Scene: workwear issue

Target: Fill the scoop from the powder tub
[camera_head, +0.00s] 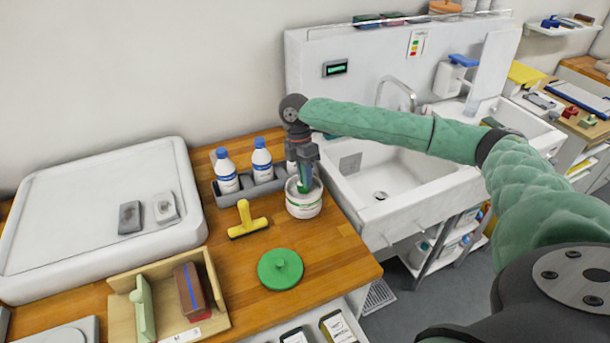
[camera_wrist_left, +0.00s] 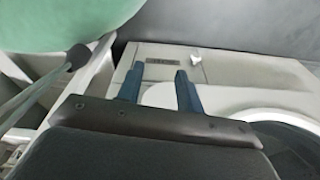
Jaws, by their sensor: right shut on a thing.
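The powder tub (camera_head: 304,207) is a white round tub with a label, standing open near the right edge of the wooden counter. Its green lid (camera_head: 280,268) lies apart on the counter in front of it. My right gripper (camera_head: 303,172) points down over the tub's mouth. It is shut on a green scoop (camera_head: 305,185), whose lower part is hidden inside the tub. The powder and the scoop's bowl cannot be made out. My left gripper (camera_wrist_left: 158,86) shows only in the left wrist view, with its fingers apart and nothing between them.
A grey rack (camera_head: 247,189) with two white bottles stands left of the tub. A yellow scraper (camera_head: 246,222) lies near it. A white sink (camera_head: 400,188) adjoins on the right, under my right arm.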

